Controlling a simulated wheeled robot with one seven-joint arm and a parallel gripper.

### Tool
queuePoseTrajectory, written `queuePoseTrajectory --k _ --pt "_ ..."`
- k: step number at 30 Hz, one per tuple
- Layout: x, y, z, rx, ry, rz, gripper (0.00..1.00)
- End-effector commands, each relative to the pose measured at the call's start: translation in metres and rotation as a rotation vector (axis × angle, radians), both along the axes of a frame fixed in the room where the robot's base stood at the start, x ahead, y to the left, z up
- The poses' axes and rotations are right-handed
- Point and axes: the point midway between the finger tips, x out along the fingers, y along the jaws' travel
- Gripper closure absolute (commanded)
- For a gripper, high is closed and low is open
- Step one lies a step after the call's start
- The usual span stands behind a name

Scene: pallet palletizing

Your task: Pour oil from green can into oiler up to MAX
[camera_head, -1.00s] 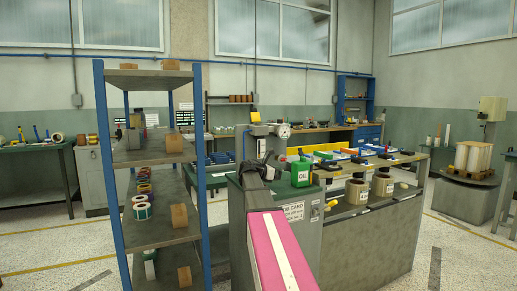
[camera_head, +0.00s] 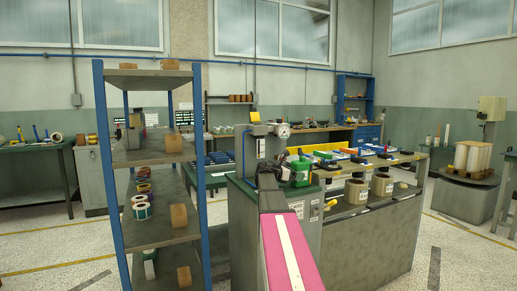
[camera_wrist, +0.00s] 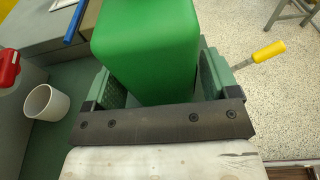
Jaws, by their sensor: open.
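The green can (camera_head: 300,172) stands on the grey-green bench top beside my gripper (camera_head: 286,177) in the head view. In the wrist view the can (camera_wrist: 146,45) fills the space between the two green fingers of my gripper (camera_wrist: 158,80). The fingers are open, one on each side of the can. I cannot tell whether either finger touches it. The can's far end runs out of the frame. A red part (camera_wrist: 8,68) is cut off at the left edge of the wrist view; I cannot tell if it belongs to the oiler. No MAX mark is readable.
A white cup (camera_wrist: 46,102) stands left of the can. A yellow-handled tool (camera_wrist: 268,51) is at the right. A blue-post shelf (camera_head: 152,160) stands left of my arm. Brown containers (camera_head: 357,191) sit on the lower shelf of the bench at right.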

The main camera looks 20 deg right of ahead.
Motion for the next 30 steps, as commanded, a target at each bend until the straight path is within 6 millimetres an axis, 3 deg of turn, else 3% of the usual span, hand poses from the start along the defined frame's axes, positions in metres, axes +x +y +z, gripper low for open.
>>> queuePoseTrajectory --k 3,4,7,8,17,30 --pt "0.0 0.0 0.0 0.0 0.0 0.0 0.19" --pt "0.0 0.0 0.0 0.0 0.0 0.0 0.26" --pt "0.0 0.0 0.0 0.0 0.0 0.0 0.58" --pt "0.0 0.0 0.0 0.0 0.0 0.0 0.61" --pt "0.0 0.0 0.007 -0.002 -0.001 -0.001 0.61" --pt "0.0 0.0 0.044 -0.001 -0.001 0.0 0.61"
